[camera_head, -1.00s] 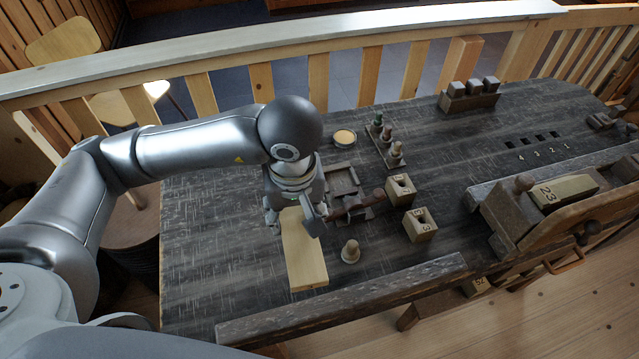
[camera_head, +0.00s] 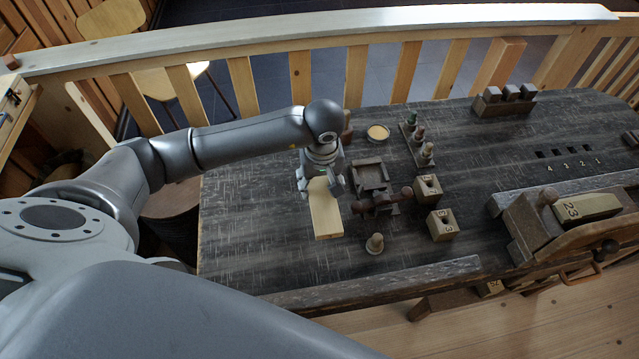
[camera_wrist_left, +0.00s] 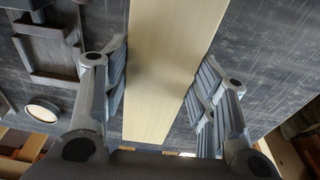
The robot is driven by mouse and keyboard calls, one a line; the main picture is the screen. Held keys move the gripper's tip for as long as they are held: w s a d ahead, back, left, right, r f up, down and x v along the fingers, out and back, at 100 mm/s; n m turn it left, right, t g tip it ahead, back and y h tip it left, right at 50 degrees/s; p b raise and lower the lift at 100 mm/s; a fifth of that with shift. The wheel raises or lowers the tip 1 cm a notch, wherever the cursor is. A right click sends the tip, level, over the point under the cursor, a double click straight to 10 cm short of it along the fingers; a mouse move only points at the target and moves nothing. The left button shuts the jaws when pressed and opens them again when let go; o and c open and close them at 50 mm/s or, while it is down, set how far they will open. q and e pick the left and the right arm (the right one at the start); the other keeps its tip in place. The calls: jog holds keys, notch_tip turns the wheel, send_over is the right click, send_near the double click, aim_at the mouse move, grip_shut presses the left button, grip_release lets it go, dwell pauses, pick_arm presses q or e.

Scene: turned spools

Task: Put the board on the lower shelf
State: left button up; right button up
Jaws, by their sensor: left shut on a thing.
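The board (camera_head: 326,217) is a plain, pale wooden plank. My left gripper (camera_head: 320,184) is shut on it near its far end, over the left part of the dark workbench. In the left wrist view the board (camera_wrist_left: 170,65) runs between both fingers (camera_wrist_left: 160,100), which press its long edges. I cannot tell whether the board touches the bench top or hangs a little above it. No lower shelf can be made out clearly. My right gripper is not in view.
Right of the board are a dark wooden tray (camera_head: 370,177), a turned peg (camera_head: 375,243) and numbered blocks (camera_head: 441,224). A round tin (camera_head: 378,132) stands behind. A rail (camera_head: 370,287) edges the bench front. The bench left of the board is clear.

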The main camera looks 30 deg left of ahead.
aim_at(319, 182)
pick_arm(q)
jog(key=shift+w+a+f, duration=0.2)
jog(key=shift+w+f, duration=0.15)
jog(key=shift+f, duration=0.1)
notch_tip(319, 182, down, 3)
jog(key=shift+w+a+r+p, duration=0.1)
jog(key=shift+a+r+p, duration=0.1)
jog(key=shift+p, duration=0.75)
jog(key=shift+f, duration=0.5)
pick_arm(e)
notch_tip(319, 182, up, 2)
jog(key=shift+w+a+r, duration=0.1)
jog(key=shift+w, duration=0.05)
pick_arm(q)
jog(key=shift+f, duration=0.25)
jog(key=o, duration=1.2)
jog(key=shift+r, duration=0.1)
